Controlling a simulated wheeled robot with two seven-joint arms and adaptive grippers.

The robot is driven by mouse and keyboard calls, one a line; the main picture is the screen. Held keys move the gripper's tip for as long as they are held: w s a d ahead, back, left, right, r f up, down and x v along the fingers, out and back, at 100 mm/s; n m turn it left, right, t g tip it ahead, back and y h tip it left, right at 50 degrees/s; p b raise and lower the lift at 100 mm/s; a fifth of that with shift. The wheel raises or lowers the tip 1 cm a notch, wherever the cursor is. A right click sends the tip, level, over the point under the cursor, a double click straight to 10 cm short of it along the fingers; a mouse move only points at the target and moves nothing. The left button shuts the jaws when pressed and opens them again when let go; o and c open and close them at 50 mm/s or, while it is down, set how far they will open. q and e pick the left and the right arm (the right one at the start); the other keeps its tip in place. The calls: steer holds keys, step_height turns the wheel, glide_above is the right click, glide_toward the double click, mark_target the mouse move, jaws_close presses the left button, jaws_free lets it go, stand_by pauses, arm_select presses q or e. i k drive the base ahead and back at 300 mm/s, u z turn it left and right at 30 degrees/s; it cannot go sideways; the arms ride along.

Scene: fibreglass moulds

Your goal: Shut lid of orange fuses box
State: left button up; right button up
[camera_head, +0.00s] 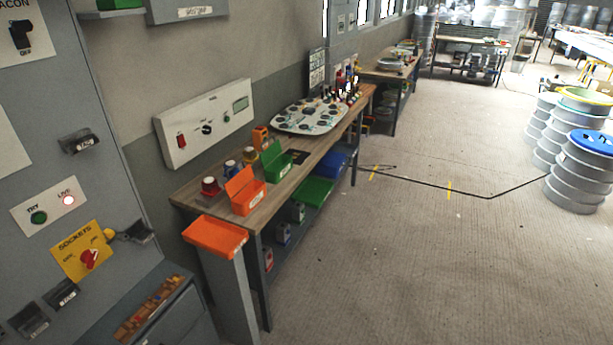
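An orange box (249,198) stands near the front end of the wooden bench. Its orange lid (239,182) is raised, tilted up at the back. A pale label on its front is too small to read. A second orange piece, a shallow tray or box (215,236), sits on top of a grey post in front of the bench end. It has a small label on its front edge. I cannot tell from the lettering which is the fuses box. Neither of my grippers is in view.
A green box (279,165) with its lid up stands behind the orange box on the bench (317,157). Red, blue and yellow-topped items stand on its left. A grey panel cabinet (78,150) fills the left. Open floor (400,255) lies right; a cable crosses it.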

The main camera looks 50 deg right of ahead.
mark_target(236, 183)
steer(key=z, duration=1.3)
